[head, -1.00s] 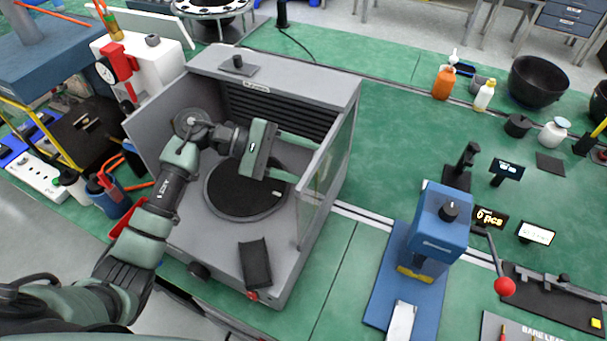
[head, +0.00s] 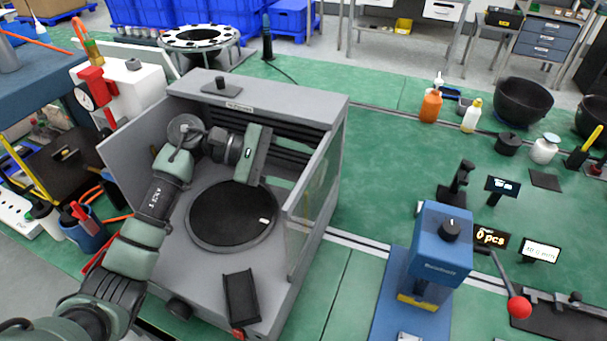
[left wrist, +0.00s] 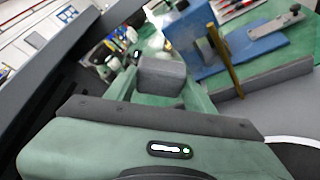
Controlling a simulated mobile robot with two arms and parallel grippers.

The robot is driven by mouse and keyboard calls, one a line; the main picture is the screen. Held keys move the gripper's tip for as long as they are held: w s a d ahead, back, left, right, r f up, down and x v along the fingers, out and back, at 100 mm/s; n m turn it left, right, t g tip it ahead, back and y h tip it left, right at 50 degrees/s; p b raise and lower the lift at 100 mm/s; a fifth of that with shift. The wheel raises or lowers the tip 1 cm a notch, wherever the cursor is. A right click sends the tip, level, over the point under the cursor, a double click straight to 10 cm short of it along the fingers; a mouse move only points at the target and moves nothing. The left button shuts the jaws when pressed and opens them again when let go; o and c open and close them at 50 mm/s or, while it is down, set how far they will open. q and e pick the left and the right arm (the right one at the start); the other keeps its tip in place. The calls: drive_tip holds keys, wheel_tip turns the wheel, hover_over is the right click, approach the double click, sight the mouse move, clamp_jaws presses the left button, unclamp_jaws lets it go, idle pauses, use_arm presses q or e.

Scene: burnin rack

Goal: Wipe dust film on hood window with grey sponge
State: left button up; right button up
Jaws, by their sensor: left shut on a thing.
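The hood (head: 265,100) is a grey open-fronted box with a clear side window (head: 312,200) on its right. A hazy patch, apparently the dust film (head: 297,228), shows low on the pane. My left gripper (head: 268,158) is inside the hood, above the dark round plate, facing the window side. In the left wrist view, its two green fingers (left wrist: 160,92) are shut on the grey sponge (left wrist: 162,72), a small block. The sponge is hidden behind the gripper in the head view. I cannot tell whether it touches the pane. My right gripper is out of view.
The dark round plate (head: 225,222) lies on the hood floor, with a small black tray (head: 241,297) in front. A blue press (head: 437,250) with a red-knobbed lever stands right of the hood.

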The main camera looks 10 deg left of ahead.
use_arm(q)
drive_tip(key=s+a+r+b, duration=0.1)
drive_tip(key=s+b, duration=0.4)
drive_tip(key=s, duration=0.3)
drive_tip(key=shift+a, duration=0.3)
idle(0.4)
drive_tip(key=shift+r, duration=0.1)
drive_tip(key=w+a+b, duration=0.1)
drive_tip(key=a+b, duration=0.3)
drive_tip(key=a, duration=0.2)
drive_tip(key=shift+a, duration=0.2)
